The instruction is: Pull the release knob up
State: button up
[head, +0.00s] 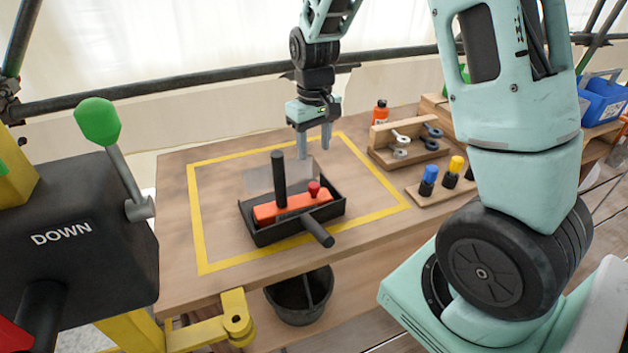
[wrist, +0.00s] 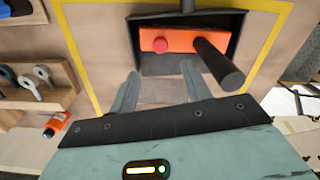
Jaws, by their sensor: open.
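The release knob (head: 314,188) is a small red knob on an orange block (head: 291,207) that lies in a black tray (head: 262,237) on the table. It also shows in the wrist view (wrist: 160,45), at the left part of the orange block. A black upright bar and a black handle (head: 318,231) stick out from the block or tray. My gripper (head: 314,153) is open and empty. It hangs above the table behind the tray, apart from the knob. In the wrist view its two fingers (wrist: 160,87) point toward the tray, with the knob ahead of them.
A yellow taped square (head: 197,222) surrounds the tray. At the right stand a wooden rack with rings (head: 400,140), an orange bottle (head: 380,112) and a holder with blue- and yellow-capped items (head: 428,180). A lever box marked DOWN (head: 75,235) is at the left. A black bucket (head: 300,300) sits below.

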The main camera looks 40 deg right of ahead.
aim_at(314, 185)
notch_tip(314, 185, down, 11)
jog(key=shift+r, duration=0.1)
dwell(0.3)
